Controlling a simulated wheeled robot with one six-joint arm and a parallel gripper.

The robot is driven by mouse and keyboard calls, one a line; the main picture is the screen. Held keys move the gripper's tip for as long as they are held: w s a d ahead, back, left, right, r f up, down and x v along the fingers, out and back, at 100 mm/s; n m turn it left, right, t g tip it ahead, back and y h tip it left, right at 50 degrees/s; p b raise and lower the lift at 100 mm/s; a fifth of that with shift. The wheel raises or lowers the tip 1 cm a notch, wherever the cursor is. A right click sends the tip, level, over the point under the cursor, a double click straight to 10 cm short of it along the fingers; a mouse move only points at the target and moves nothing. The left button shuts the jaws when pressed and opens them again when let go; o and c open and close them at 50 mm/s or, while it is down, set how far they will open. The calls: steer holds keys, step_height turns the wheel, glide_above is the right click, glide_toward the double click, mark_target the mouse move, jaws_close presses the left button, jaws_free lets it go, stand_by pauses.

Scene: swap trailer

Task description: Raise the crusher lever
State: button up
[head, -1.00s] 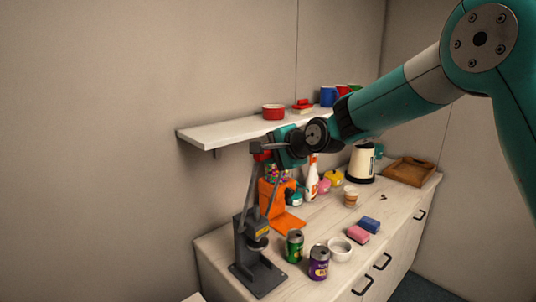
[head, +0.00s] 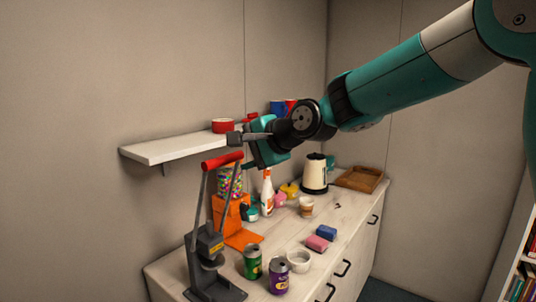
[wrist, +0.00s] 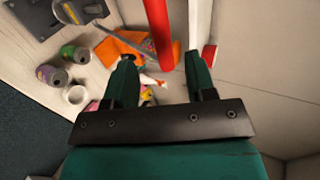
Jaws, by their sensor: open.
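The can crusher (head: 208,250) stands at the counter's near left end, a dark grey frame with a yellow label. Its lever (head: 228,195) points up, with the red handle (head: 222,160) at the top. My gripper (head: 237,138) is open and empty, just above and beside the handle, and looks apart from it. In the wrist view, the red handle (wrist: 160,35) runs beyond and between the two open fingers (wrist: 162,75). The crusher's base (wrist: 35,12) shows at that view's upper left.
A green can (head: 253,262), a purple can (head: 279,276) and a white bowl (head: 299,261) stand right of the crusher. An orange stand (head: 228,222) is behind it.

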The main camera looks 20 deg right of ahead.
steer(key=b+v, duration=0.1)
steer(key=v, duration=0.6)
steer(key=shift+s+d+b, duration=0.15)
steer(key=shift+s+b, duration=0.05)
steer(key=shift+b, duration=0.15)
steer(key=s+f+n+g+h+b, duration=0.1)
steer(key=s+f+n+g, duration=0.2)
steer(key=s+f+n, duration=0.3)
steer(key=s+a+f+n+g+h+b, duration=0.1)
steer(key=s+f+n+g, duration=0.3)
steer(key=s, duration=0.9)
steer(key=s+a+f+n+g+h+b, duration=0.1)
steer(key=s+f+n+g, duration=0.2)
steer(key=s+f+n, duration=0.5)
steer(key=shift+s+a+f, duration=0.25)
steer(key=shift+s+f, duration=0.6)
steer(key=shift+f, duration=0.05)
